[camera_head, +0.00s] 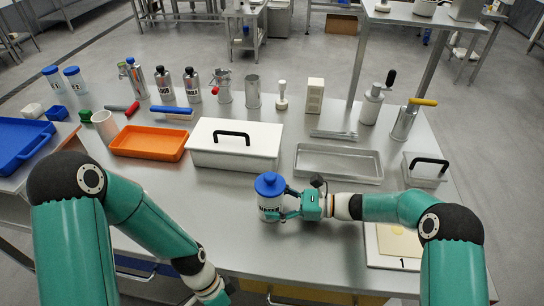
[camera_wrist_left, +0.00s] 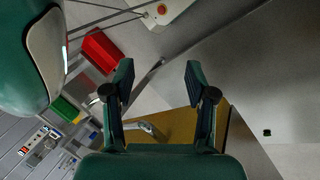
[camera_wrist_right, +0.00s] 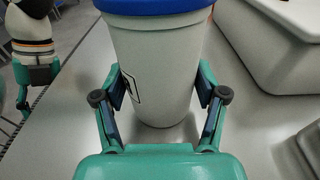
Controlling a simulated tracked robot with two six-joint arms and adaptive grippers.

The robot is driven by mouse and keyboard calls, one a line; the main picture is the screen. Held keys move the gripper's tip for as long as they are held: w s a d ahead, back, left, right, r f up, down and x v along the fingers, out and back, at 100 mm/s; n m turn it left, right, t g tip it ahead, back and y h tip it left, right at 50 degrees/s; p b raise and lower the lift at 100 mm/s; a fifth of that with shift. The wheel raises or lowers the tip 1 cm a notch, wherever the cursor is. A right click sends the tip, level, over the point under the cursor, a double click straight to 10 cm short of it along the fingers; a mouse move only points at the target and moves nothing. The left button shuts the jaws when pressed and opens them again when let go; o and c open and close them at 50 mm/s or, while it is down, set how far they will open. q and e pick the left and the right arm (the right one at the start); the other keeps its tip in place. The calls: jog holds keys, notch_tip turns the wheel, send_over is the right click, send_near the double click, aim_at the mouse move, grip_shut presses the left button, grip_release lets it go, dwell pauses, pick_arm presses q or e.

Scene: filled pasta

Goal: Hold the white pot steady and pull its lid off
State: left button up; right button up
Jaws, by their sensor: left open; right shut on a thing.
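The white pot (camera_head: 270,206) stands upright on the table in front of the white lidded box, with its blue lid (camera_head: 270,184) on top. My right gripper (camera_head: 286,203) comes from the right and is shut around the pot's body below the lid. In the right wrist view the pot's wall (camera_wrist_right: 158,65) sits between the fingers, and only the lower rim of the blue lid (camera_wrist_right: 155,6) shows. My left gripper (camera_wrist_left: 160,80) is open and empty in the left wrist view, low near the table's front edge and apart from the pot.
Behind the pot are a white box (camera_head: 235,160) with a black handle, an orange tray (camera_head: 150,153) and a metal tray (camera_head: 338,176). A board (camera_head: 375,255) lies to the right. Several bottles and canisters line the back. The table left of the pot is clear.

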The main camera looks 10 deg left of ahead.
pick_arm(q)
notch_tip(320, 180, up, 11)
jog(key=a+m+g, duration=0.3)
jog(key=m, duration=0.8)
jog(key=w+r+m+t+y, duration=0.1)
jog(key=w+r+t+y, duration=0.1)
jog(key=w+r, duration=0.55)
jog(key=w+r+m+t+y, duration=0.1)
jog(key=w+r+t, duration=0.25)
jog(key=w, duration=0.75)
notch_tip(320, 180, up, 10)
jog(key=m+t+y, duration=0.1)
jog(key=m+y, duration=0.1)
jog(key=m, duration=0.2)
send_over(270, 176)
jog(key=shift+w+d+f, duration=0.1)
pick_arm(e)
jog(key=shift+d, duration=0.1)
pick_arm(q)
jog(key=shift+s+d+f, duration=0.15)
jog(key=shift+s+f, duration=0.1)
jog(key=shift+f, duration=0.2)
jog(key=f, duration=0.6)
jog(key=shift+w+a+f, duration=0.25)
jog(key=shift+f, duration=0.6)
